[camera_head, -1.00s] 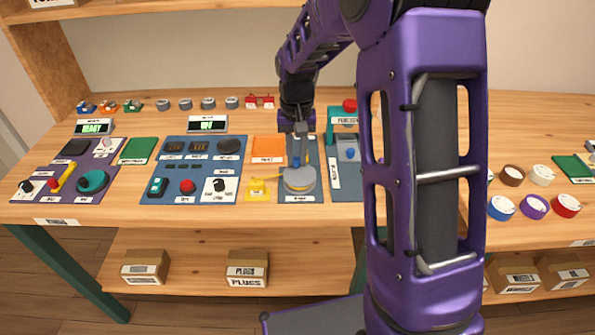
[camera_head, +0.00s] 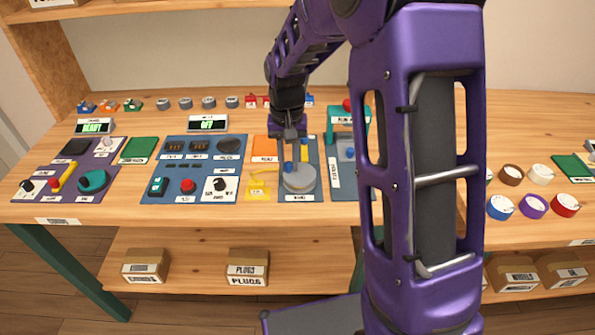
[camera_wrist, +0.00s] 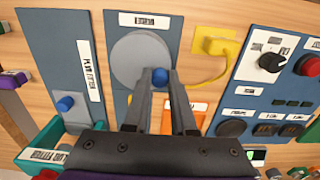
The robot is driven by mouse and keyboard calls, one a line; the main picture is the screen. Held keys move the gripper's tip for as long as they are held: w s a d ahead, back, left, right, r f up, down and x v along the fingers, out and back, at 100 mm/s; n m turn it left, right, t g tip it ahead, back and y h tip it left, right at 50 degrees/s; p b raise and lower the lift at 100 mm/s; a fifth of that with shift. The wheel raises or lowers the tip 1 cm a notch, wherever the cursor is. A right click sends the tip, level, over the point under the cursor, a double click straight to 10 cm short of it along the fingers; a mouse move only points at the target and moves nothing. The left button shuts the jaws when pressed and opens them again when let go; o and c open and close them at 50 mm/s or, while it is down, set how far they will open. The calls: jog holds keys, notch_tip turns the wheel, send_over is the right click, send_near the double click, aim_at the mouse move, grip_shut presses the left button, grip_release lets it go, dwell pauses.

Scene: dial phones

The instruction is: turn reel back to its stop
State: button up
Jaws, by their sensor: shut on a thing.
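The reel is a round grey disc (camera_head: 299,181) on a blue-grey panel (camera_head: 284,195) on the bench. It also shows in the wrist view (camera_wrist: 137,62), with a label above it. A blue knob (camera_wrist: 160,76) stands near the disc's edge. My gripper (camera_head: 294,165) is over the reel, and in the wrist view its two fingers (camera_wrist: 160,82) are shut on the blue knob from both sides. My fingers hide a little of the disc's edge.
A panel with another blue knob (camera_wrist: 66,103) stands beside the reel panel. On the other side are a yellow part with a cable (camera_wrist: 215,42) and an orange pad (camera_head: 264,147). A control panel (camera_head: 164,190) with a red button lies further left.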

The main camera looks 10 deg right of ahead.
aim_at(301, 181)
jog(key=shift+s+a, duration=0.2)
jog(key=shift+s, duration=0.3)
jog(key=shift+s+d, duration=0.15)
jog(key=shift+s, duration=0.6)
jog(key=shift+s+d, duration=0.4)
jog(key=shift+d, duration=0.1)
jog(key=shift+s+d, duration=0.25)
jog(key=shift+d, duration=0.3)
jog(key=shift+d+p, duration=0.1)
jog(key=shift+p, duration=0.2)
jog(key=o, duration=0.7)
